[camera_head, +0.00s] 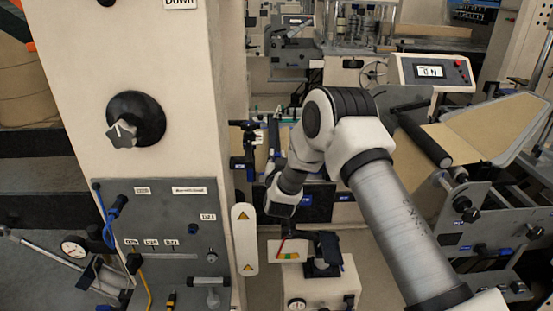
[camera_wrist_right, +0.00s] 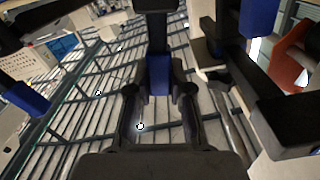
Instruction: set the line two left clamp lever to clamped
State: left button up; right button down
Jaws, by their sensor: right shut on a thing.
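My right gripper (camera_wrist_right: 158,98) is in the right wrist view, with its two dark fingers shut on a lever with a blue grip (camera_wrist_right: 158,74). The lever's black upper part runs up out of the top of that view. In the head view my right arm reaches in from the lower right and bends down to the left; the fingers and the held lever cannot be made out clearly there. A black clamp-like part with blue ends (camera_head: 243,126) shows just left of the arm. I cannot read which line or side the lever belongs to. My left gripper is not in view.
A pale column with a black rotary knob (camera_head: 122,133) and a grey panel (camera_head: 160,230) stands at left. A red-yellow-green gauge plate (camera_head: 289,250) is below my wrist. In the wrist view, other black bars with blue parts (camera_wrist_right: 259,17) are close on both sides.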

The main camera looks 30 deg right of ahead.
jog(key=s+d+f+m+b, duration=0.3)
jog(key=m+b, duration=1.2)
jog(key=b, duration=1.2)
jog(key=shift+d+f+m, duration=0.4)
jog(key=shift+d+f, duration=0.65)
jog(key=shift+f, duration=1.15)
jog(key=shift+s, duration=0.1)
jog(key=c, duration=1)
grip_release()
jog(key=shift+c, duration=0.2)
jog(key=shift+a, duration=0.1)
jog(key=v, duration=1.1)
jog(key=shift+s+a, duration=0.25)
jog(key=shift+s, duration=0.05)
